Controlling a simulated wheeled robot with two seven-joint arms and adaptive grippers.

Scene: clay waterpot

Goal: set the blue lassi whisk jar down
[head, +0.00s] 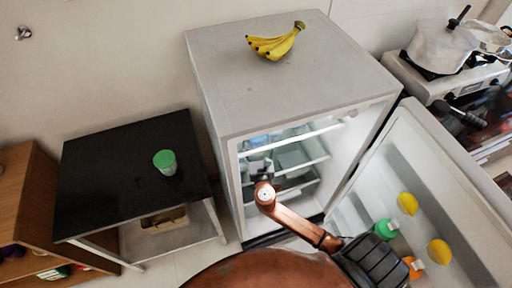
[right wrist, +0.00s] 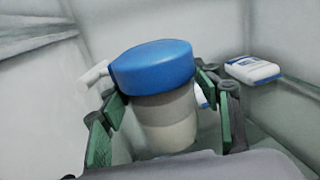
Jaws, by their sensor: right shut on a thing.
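The blue lassi whisk jar (right wrist: 155,95) has a blue lid and a grey and pale body. It fills the middle of the right wrist view and looks slightly tilted there. My right gripper (right wrist: 158,100) is shut on it, with green-padded fingers on both sides of the body below the lid. In the head view my right arm reaches into the open fridge (head: 250,85), and the gripper (head: 261,168) is by the shelves. I cannot tell whether the jar's base touches a surface. My left gripper is out of view.
Bananas (head: 277,43) lie on the fridge top. The open fridge door (head: 440,165) holds yellow fruit and bottles. A black table (head: 110,175) with a green-lidded jar (head: 165,162) is at left, mostly clear.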

